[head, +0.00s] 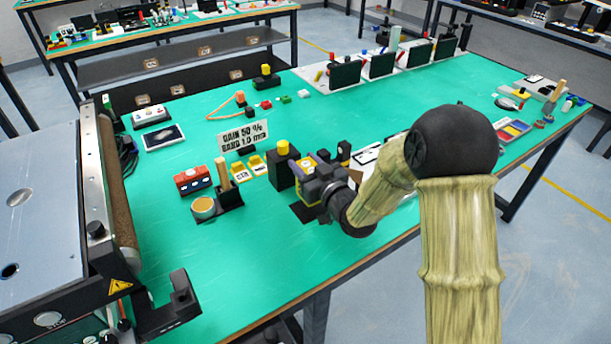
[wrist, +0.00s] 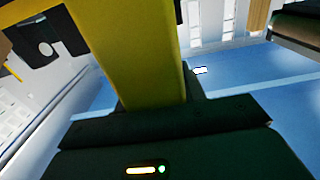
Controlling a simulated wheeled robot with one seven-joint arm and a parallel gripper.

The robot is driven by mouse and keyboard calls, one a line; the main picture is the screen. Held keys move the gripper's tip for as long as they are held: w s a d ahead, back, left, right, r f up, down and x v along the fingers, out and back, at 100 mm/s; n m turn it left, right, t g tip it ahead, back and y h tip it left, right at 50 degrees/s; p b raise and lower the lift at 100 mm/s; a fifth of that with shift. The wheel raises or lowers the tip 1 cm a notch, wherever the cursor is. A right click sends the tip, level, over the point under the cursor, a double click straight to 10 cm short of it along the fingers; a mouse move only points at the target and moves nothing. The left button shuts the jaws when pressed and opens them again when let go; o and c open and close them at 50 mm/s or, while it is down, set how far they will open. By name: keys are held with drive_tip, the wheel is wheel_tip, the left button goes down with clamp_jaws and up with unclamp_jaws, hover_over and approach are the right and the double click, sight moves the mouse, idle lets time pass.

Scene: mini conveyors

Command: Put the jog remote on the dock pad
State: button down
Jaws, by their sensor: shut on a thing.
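My gripper (head: 318,188) is over the front part of the green table, right of a black block with a yellow knob. It is shut on a yellow item, which I take to be the jog remote (head: 307,163). In the wrist view the yellow jog remote (wrist: 135,50) fills the middle, close to the lens, and only part of it shows. A dark flat patch (head: 303,213) on the table just below and left of my gripper may be the dock pad. My gripper and arm partly cover that area, so I cannot tell whether the remote touches anything.
The black block (head: 281,178) stands close left of my gripper. Farther left are small yellow items (head: 240,171), a red box (head: 193,180), a black holder (head: 230,200) and a white sign (head: 243,134). A conveyor (head: 122,190) stands at the left.

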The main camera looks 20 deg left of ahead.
drive_tip(key=shift+w+d+f, duration=0.1)
drive_tip(key=shift+f, duration=1.75)
drive_tip(key=shift+f+b, duration=0.2)
drive_tip(key=shift+b, duration=0.1)
drive_tip(key=c, duration=0.8)
unclamp_jaws()
drive_tip(key=shift+c, duration=0.2)
drive_tip(key=shift+r, duration=0.1)
drive_tip(key=shift+r, duration=0.1)
drive_tip(key=v, duration=1.2)
drive_tip(key=shift+b, duration=0.45)
